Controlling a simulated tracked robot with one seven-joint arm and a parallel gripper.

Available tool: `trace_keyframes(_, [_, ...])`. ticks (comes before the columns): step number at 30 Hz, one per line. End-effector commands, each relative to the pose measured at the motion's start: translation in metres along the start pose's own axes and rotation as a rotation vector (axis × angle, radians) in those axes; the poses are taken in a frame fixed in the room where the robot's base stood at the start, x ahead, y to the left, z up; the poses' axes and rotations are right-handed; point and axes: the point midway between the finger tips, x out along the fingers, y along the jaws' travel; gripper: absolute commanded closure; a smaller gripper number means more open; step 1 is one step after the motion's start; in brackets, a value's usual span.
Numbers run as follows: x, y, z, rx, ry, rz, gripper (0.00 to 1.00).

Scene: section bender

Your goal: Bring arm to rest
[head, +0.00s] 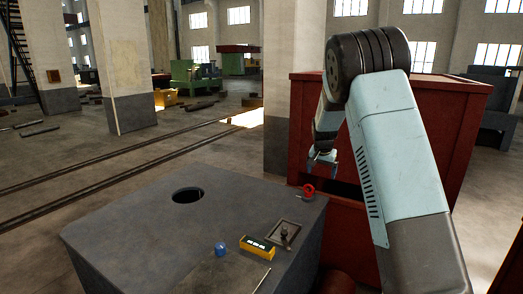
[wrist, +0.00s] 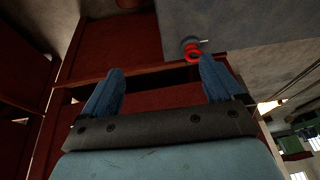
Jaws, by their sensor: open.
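My arm reaches up from the right in the head view, bends at a dark ribbed elbow and hangs down toward the red machine. My gripper (head: 323,163) is at its end, just above and right of the grey top's far right corner. In the wrist view the gripper (wrist: 161,90) shows two blue fingers spread wide apart, with nothing between them. A red ring-shaped part (head: 308,190) sits at the edge of the grey top, a little below the gripper. In the wrist view the red part (wrist: 191,50) lies beyond the right fingertip, apart from it.
The grey block (head: 130,235) has a round hole (head: 187,195) in its top. A blue knob (head: 220,249), a yellow box with dark buttons (head: 257,247) and a small lever plate (head: 284,234) are on it. The red machine body (head: 440,130) stands close behind my arm.

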Motion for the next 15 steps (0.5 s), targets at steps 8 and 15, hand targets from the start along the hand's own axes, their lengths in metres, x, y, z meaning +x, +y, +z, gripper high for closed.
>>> trace_keyframes(8, [-0.091,0.032,0.028,-0.035,-0.011,-0.064,0.06])
trace_keyframes(15, [-0.16,0.062,0.064,-0.082,-0.014,-0.111,0.06])
